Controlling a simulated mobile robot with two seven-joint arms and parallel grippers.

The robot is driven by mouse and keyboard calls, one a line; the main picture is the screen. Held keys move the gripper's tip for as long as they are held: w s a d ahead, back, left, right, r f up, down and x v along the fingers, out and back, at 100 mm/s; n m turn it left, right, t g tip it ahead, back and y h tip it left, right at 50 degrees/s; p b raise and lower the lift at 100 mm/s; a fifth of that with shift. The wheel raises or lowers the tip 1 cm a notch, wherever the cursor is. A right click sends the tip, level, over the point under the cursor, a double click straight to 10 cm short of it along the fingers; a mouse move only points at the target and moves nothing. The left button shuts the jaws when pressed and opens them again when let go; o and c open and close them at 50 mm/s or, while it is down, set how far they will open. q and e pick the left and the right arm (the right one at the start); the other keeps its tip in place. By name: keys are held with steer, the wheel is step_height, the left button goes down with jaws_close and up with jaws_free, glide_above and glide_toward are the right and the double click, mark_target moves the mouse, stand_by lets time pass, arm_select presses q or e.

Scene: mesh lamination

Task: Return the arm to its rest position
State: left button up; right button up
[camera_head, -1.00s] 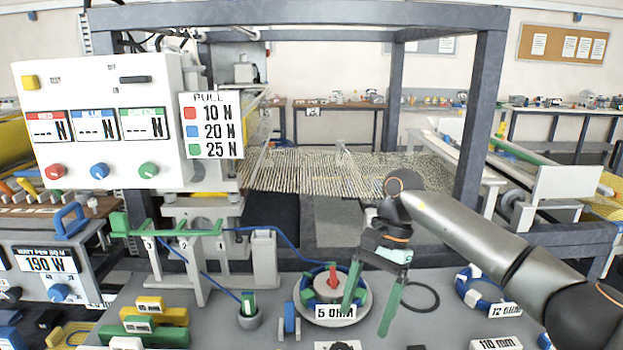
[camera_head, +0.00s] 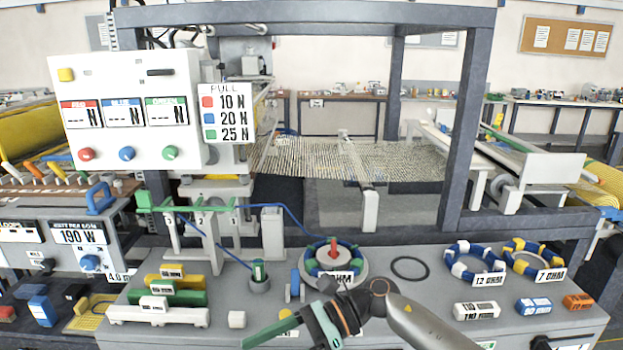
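My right arm comes in from the lower right. Its gripper (camera_head: 290,328) is low at the front edge of the grey bench (camera_head: 410,300), with its green fingers pointing left. I cannot tell from this angle how far apart the fingers are, and no held object shows. The gripper is in front of the 5 ohm spool (camera_head: 353,268), whose label is partly covered by the wrist. My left arm and gripper are not in view.
The 12 ohm ring (camera_head: 462,262) and 7 ohm ring (camera_head: 517,257) lie at the right, near several labelled blocks (camera_head: 476,311). A control panel (camera_head: 125,108) and a dark frame (camera_head: 461,130) stand behind.

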steer(key=w+d+f+m+t+p, duration=0.15)
steer(key=d+m+t, duration=0.25)
steer(key=m+t, duration=1)
steer(key=w+d+f+m+t, duration=0.3)
steer(key=m+t, duration=0.4)
steer(key=m, duration=1.4)
steer(key=s+d+f+m+g+h+p, duration=0.1)
steer(key=s+d+f+m+h, duration=0.65)
steer(key=d+f+m, duration=0.4)
steer(key=s+d+f+m+g+h, duration=0.2)
steer(key=s+d+f+m, duration=0.1)
steer(key=s, duration=0.3)
steer(key=s+d+f+m+g+h, duration=0.2)
steer(key=s+d+f+m+g, duration=0.1)
steer(key=s+f+m, duration=0.2)
steer(key=shift+s+f+g+p, duration=0.3)
steer(key=shift+s+f+p, duration=0.1)
steer(key=shift+s+f, duration=0.45)
